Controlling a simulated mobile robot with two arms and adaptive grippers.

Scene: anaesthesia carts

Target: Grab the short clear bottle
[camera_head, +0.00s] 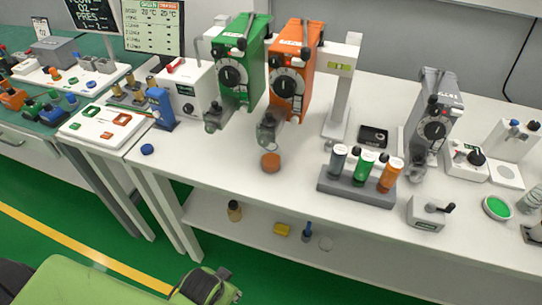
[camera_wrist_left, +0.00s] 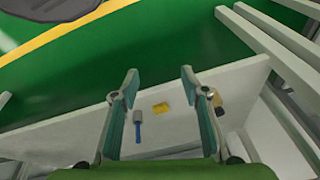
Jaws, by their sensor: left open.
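A short, pale, see-through round item (camera_head: 326,243) is on the lower shelf in the head view; it may be the short clear bottle, but it is too small to be sure. In the left wrist view a small pale round shape (camera_wrist_left: 113,97) shows beside the left finger, partly covered by it. My left gripper (camera_wrist_left: 160,80) is open and empty, its two fingers spread above the lower shelf. Its fingertips do not show in the head view, where a green arm part of mine is at the bottom. My right gripper is not in view.
White legs (camera_head: 180,215) stand at the left.

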